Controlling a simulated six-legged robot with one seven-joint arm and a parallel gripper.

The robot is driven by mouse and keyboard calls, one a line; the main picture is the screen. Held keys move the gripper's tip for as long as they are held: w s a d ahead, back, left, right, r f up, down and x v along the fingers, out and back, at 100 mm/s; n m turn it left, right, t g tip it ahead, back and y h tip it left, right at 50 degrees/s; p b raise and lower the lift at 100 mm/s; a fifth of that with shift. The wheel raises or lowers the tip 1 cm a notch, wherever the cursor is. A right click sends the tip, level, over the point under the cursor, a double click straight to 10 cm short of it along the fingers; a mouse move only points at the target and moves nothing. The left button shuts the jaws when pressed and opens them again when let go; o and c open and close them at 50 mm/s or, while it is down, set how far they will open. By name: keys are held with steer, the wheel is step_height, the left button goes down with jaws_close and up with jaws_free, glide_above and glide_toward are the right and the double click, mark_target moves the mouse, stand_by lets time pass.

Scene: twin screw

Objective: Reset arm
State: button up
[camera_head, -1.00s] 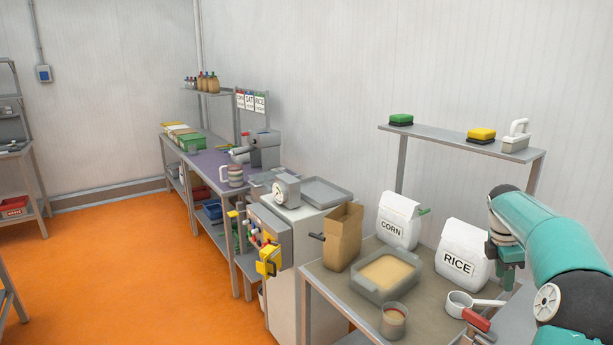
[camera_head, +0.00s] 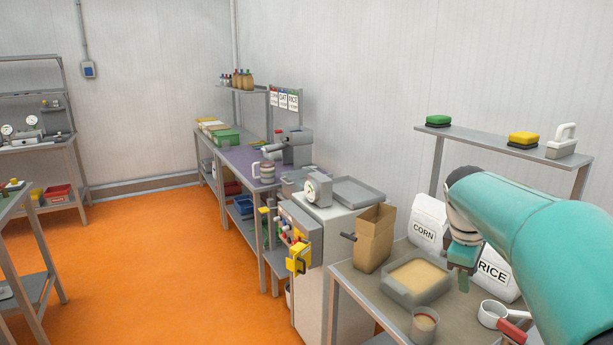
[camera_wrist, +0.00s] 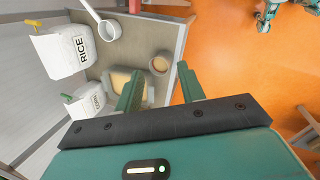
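My arm's teal link comes in from the right of the head view, and my gripper (camera_head: 463,262) hangs above the near table (camera_head: 455,295), in front of the CORN and RICE bags. In the wrist view the two green fingers of my gripper (camera_wrist: 161,88) stand apart with nothing held between them. The table, a tan-filled tray and a cup show beyond them. In the head view my arm covers part of the RICE bag (camera_head: 494,268) and the right side of the table.
The near table holds the CORN bag (camera_head: 427,222), a paper bag (camera_head: 374,238), the tray (camera_head: 414,295), a cup (camera_head: 424,326) and a white scoop (camera_head: 492,314). A shelf (camera_head: 480,141) with brushes stands behind. Orange floor (camera_head: 170,270) is open at left.

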steer(key=s+a+f+m+t+y, duration=0.3)
steer(key=s+a+m, duration=0.6)
steer(key=s+a, duration=0.9)
steer(key=s+f+t, duration=0.1)
steer(key=s, duration=0.1)
steer(key=shift+s+a, duration=0.15)
steer(key=shift+s, duration=0.2)
steer(key=shift+f, duration=0.1)
